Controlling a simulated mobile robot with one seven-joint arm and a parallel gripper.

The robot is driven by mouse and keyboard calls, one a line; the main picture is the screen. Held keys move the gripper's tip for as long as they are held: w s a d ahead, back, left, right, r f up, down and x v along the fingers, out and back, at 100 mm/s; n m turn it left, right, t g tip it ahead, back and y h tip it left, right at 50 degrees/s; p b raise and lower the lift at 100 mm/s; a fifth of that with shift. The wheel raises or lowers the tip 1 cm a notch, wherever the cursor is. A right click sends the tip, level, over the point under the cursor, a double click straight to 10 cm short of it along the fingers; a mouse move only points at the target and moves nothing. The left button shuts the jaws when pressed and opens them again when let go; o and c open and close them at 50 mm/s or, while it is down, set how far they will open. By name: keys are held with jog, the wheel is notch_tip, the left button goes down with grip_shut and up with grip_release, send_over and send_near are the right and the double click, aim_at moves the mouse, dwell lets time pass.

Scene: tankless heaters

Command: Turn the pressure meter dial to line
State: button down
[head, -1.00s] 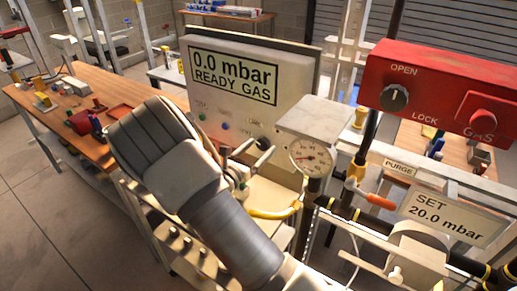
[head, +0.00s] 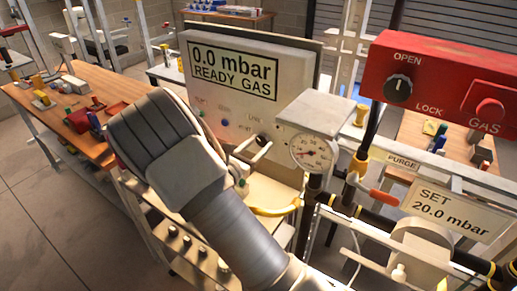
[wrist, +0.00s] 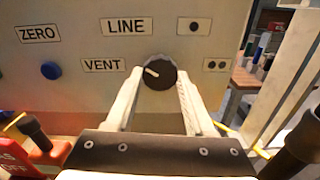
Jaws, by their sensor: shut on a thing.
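The pressure meter (head: 290,72) is a pale box whose screen reads 0.0 mbar, READY GAS. Its round black dial (wrist: 158,73) shows in the wrist view, with a white pointer mark aimed left and slightly up, between the VENT label (wrist: 103,65) and the LINE label (wrist: 126,26). My gripper (wrist: 159,75) is shut on the dial, one finger on each side. In the head view my gripper (head: 251,148) is at the lower face of the meter, and the dial there is small and partly hidden.
A round gauge (head: 312,152) on a pipe stands close right of my gripper. A red box (head: 445,88) with an OPEN/LOCK knob is farther right, above a SET 20.0 mbar sign (head: 450,209). A yellow hose (head: 272,210) hangs below. A wooden bench (head: 85,100) is left.

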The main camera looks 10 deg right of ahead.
jog(key=m+b, duration=0.2)
jog(key=b, duration=0.1)
jog(key=m+b, duration=0.1)
jog(key=m, duration=0.1)
jog(key=shift+f+b, duration=0.25)
jog(key=shift+b, duration=0.15)
jog(key=m+b, duration=0.3)
jog(key=shift+r+b, duration=0.2)
jog(key=shift+b, duration=0.1)
jog(key=shift+a+r, duration=0.1)
jog(key=shift+c, duration=1.3)
grip_release()
jog(key=v, duration=1.7)
jog(key=shift+s+a+r, duration=0.1)
